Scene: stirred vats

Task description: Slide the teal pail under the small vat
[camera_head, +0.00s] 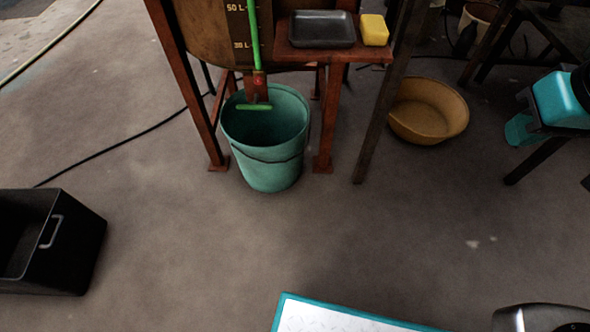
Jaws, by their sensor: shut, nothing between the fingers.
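The teal pail (266,160) stands upright on the floor at upper centre. It sits between the two front legs of the small vat (205,28), and its front reaches past the leg feet toward me. The vat's red outlet (258,84) with a green crossbar hangs over the pail's mouth. A level scale marked 50 L and 30 L, with a green strip, runs up the vat's front. The pail's inside looks dark, and I cannot tell what is in it. I cannot make out my gripper in this view.
A black bin (83,250) stands at left, and a tan basin (428,110) right of the vat. A red shelf (290,53) holds a dark tray and yellow block. A black cable (120,143) runs left. An unclear teal-black assembly (562,100) is at right. The central floor is clear.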

